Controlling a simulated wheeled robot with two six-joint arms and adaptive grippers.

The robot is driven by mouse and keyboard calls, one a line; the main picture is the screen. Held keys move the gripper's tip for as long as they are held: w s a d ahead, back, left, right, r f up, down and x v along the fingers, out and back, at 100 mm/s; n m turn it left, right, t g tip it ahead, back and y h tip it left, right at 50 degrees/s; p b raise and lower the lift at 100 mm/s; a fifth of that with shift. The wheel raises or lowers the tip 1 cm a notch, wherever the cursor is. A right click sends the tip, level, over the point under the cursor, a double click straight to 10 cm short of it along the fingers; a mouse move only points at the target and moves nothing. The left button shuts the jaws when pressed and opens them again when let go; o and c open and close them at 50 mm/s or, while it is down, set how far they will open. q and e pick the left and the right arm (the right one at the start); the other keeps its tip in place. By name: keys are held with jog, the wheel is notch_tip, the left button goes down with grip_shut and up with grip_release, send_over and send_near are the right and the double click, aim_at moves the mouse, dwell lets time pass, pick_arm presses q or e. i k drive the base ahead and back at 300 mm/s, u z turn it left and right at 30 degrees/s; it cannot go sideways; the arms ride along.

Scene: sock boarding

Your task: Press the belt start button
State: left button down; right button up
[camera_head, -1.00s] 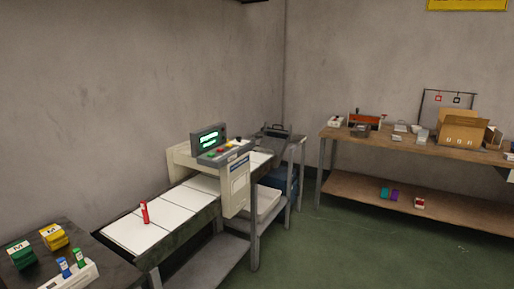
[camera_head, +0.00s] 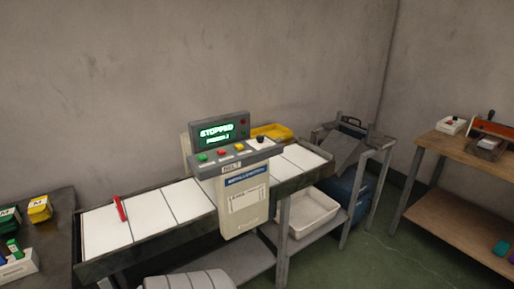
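The belt control box (camera_head: 240,163) stands over the conveyor belt in the middle of the view. Its sloped panel carries a green button (camera_head: 203,157), a red button (camera_head: 222,153), a yellow button (camera_head: 239,147) and a dark knob (camera_head: 261,140). The green screen (camera_head: 216,132) above reads "STOPPED", with a smaller line below it. The belt (camera_head: 188,200) has white panels, and a red stick-like object (camera_head: 121,208) is on its left part. Neither gripper's fingers are in view, and nothing touches the panel.
A dark table (camera_head: 48,215) with green and yellow boxes is at the left. A white bin (camera_head: 308,214) sits under the belt's right part, and a yellow tray (camera_head: 272,132) is behind the box. A wooden bench (camera_head: 465,150) stands at the right. Green floor shows between.

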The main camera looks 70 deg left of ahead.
aim_at(201, 158)
jog(key=u, duration=0.35)
jog(key=i, duration=1.25)
jog(key=u, duration=1.75)
jog(key=i, duration=0.7)
jog(key=u, duration=0.65)
